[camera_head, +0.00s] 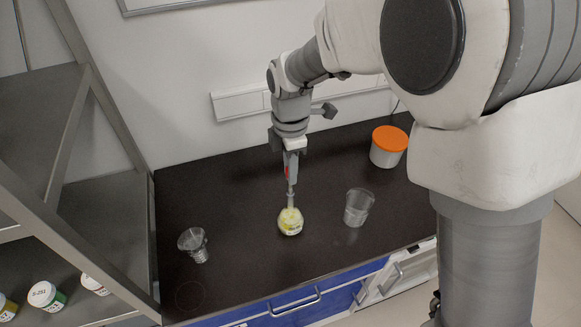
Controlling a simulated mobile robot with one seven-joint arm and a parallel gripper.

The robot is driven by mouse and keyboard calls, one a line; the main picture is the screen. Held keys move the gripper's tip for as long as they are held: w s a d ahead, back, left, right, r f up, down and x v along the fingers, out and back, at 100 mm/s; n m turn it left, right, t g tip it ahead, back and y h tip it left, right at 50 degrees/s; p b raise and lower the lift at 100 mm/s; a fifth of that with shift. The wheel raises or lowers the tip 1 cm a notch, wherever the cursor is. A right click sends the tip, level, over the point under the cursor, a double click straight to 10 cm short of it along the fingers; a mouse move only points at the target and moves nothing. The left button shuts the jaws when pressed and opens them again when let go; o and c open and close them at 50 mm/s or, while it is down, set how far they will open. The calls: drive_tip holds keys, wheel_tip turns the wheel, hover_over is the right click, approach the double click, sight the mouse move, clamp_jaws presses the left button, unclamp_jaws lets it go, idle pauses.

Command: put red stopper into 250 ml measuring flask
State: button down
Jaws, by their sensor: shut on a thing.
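The measuring flask (290,221) stands upright on the dark bench, with a round body, yellow contents and a white label. Its narrow neck rises toward my gripper (291,182), which points straight down above it. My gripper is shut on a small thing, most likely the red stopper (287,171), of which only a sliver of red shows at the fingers. The fingertips are in line with the flask's neck and very close to its mouth. I cannot tell whether the stopper touches the mouth or is inside it.
A clear beaker (357,207) stands right of the flask, and another clear glass vessel (193,244) stands to the left. A white tub with an orange lid (389,145) is at the back right. A grey shelf (45,150) with small bottles (47,296) borders the bench on the left.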

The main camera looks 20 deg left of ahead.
drive_tip(key=shift+f, duration=0.25)
drive_tip(key=c, duration=0.7)
unclamp_jaws()
wheel_tip(320, 180, up, 18)
drive_tip(key=shift+f, duration=0.25)
